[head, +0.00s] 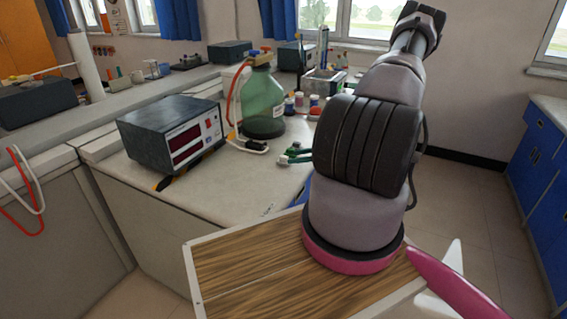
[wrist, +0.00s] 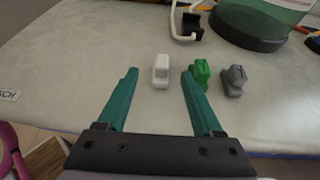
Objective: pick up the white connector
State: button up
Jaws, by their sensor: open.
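The white connector (wrist: 161,71) lies on the light bench top in the wrist view, left of a green connector (wrist: 199,75) and a grey one (wrist: 234,80). My gripper (wrist: 160,78) is open, its two teal fingers spread on either side of the white connector's line. The right finger's tip overlaps the green connector in the picture; I cannot tell if they touch. Nothing is held. In the head view my gripper's teal finger (head: 290,158) shows at the left of my arm, over the bench; the connectors are not clearly visible there.
A green bottle (head: 264,100) stands behind on the bench, with a black-and-white cable piece (wrist: 187,25) in front of it. A dark instrument box (head: 172,135) stands to the left. Small jars (head: 299,101) stand farther back. The bench top left of the white connector is clear.

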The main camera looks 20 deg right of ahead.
aim_at(285, 156)
jog(key=x, duration=0.6)
jog(key=shift+d+f, duration=0.2)
jog(key=shift+d, duration=0.05)
grip_shut()
